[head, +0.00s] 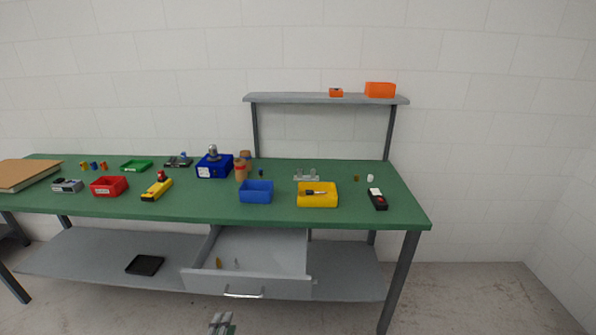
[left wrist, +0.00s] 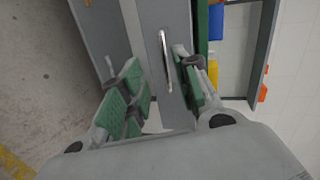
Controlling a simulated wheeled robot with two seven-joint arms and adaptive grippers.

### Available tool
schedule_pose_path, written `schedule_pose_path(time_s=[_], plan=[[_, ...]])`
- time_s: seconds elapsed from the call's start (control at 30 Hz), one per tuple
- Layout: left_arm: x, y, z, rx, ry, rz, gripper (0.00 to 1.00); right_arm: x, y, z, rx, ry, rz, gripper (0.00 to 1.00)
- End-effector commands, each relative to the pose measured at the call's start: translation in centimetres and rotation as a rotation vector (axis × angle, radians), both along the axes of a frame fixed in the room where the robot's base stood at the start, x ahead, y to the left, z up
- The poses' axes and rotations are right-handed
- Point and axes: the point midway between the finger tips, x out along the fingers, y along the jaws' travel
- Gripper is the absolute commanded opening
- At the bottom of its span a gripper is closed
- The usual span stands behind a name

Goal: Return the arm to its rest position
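My left gripper (head: 222,323) shows at the bottom edge of the head view, in front of the open drawer (head: 247,283). In the left wrist view my left gripper (left wrist: 163,82) has its two green-padded fingers spread apart with nothing held between them. The drawer's handle (left wrist: 166,62) shows beyond the fingertips, close to the right finger in the picture; a gap shows between gripper and handle in the head view. The drawer is pulled out under the green-topped table (head: 330,213) and holds a couple of small items. My right gripper is in neither view.
The tabletop carries a blue bin (head: 256,192), a yellow bin (head: 317,200), a red bin (head: 109,187) and several small tools. A raised shelf (head: 290,98) holds orange boxes. A black tray (head: 145,265) lies on the lower shelf. The floor at right is clear.

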Motion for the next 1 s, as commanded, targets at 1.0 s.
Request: schedule_pose_path(time_s=[1.0], plan=[[-6.4, 4.1, -0.6, -0.765, 0.505, 0.623, 0.32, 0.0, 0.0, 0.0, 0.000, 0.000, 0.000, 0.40]])
